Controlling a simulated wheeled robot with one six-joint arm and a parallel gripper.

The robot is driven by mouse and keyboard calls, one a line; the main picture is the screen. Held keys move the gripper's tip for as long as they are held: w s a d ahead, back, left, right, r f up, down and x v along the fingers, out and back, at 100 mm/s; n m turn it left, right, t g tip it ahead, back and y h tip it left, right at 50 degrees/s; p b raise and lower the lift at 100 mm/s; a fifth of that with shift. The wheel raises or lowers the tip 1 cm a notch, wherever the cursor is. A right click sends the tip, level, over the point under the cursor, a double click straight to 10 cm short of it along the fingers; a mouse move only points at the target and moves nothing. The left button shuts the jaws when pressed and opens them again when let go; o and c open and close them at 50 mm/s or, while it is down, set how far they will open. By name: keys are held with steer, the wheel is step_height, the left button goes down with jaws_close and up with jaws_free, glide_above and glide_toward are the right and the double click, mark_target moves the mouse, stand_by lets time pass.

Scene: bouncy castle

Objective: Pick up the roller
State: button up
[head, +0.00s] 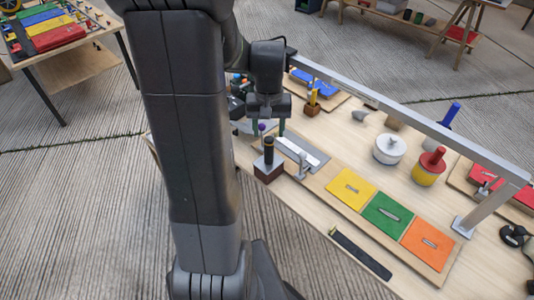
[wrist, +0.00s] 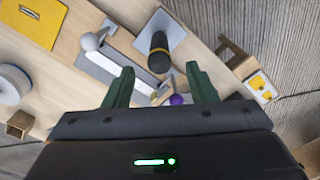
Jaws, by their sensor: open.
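No object is plainly recognisable as a roller. The likeliest is a black upright cylinder with a yellow band (head: 268,152), standing on a brown block on the workbench; it also shows in the wrist view (wrist: 159,52). A grey upright piece (head: 302,165) stands to its right beside a grey plate with a white strip (head: 302,150). My gripper (head: 271,131) is open, with green fingers, above the bench just behind the cylinder. In the wrist view the cylinder lies just beyond and between the fingertips (wrist: 160,70), apparently untouched. A small purple ball (wrist: 177,99) shows between the fingers.
A grey overhead bar (head: 400,112) spans the bench. Yellow (head: 351,188), green (head: 387,215) and orange (head: 428,243) panels lie to the right. A white round pot (head: 389,149) and a red-topped yellow pot (head: 429,168) stand behind them.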

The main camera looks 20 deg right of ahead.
mark_target(269, 147)
steer(key=shift+f, duration=3.95)
steer(key=c, duration=1.1)
steer(key=shift+o, duration=0.2)
steer(key=shift+r, duration=0.2)
